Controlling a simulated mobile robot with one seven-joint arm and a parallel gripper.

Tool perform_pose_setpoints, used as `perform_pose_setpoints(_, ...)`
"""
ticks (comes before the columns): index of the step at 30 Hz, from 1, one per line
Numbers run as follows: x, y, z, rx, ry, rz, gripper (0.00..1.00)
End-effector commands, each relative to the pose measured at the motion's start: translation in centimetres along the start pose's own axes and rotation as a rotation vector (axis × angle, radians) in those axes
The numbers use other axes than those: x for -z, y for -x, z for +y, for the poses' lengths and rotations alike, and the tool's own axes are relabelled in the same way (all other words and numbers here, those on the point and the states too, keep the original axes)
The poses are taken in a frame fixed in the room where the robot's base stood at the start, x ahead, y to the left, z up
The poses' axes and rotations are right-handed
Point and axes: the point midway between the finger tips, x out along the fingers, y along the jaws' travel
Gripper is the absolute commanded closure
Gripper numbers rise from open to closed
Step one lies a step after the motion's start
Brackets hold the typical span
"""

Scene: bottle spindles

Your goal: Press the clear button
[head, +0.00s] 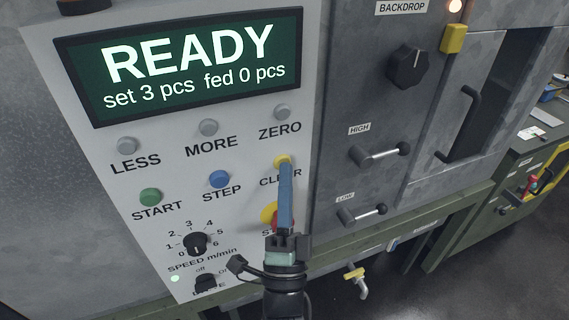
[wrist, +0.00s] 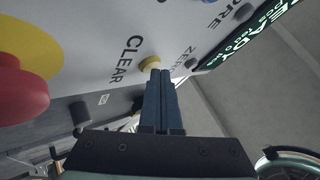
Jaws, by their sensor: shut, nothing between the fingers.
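The yellow clear button (head: 281,160) is on the light grey control panel (head: 105,183), above the label CLEAR, which my fingers partly cover. It also shows in the wrist view (wrist: 149,62), just beyond the fingertips. My gripper (head: 285,170) is shut, its two blue fingers together and empty. In the head view the fingertips overlap the lower edge of the button. In the wrist view they are right at it, slightly to its right. I cannot tell whether they touch it or whether it is pushed in.
The red and yellow stop button (head: 268,214) is just below, partly hidden by my gripper. The grey zero button (head: 282,112) is above and the blue step button (head: 219,179) to the left. The display (head: 190,65) reads READY, set 3 pcs, fed 0 pcs.

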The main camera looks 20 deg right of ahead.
Motion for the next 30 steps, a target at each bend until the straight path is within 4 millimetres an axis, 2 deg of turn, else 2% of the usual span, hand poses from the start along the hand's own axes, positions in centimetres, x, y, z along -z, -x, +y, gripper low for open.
perform_pose_setpoints(10, 0.8, 1.1, -0.8, -0.001, 0.000, -0.001, 1.00)
perform_pose_setpoints(22, 1.0, 1.4, -1.0, -0.001, 0.001, 0.000, 1.00)
perform_pose_setpoints(30, 2.3, 3.2, -2.4, -0.001, 0.001, -0.001, 1.00)
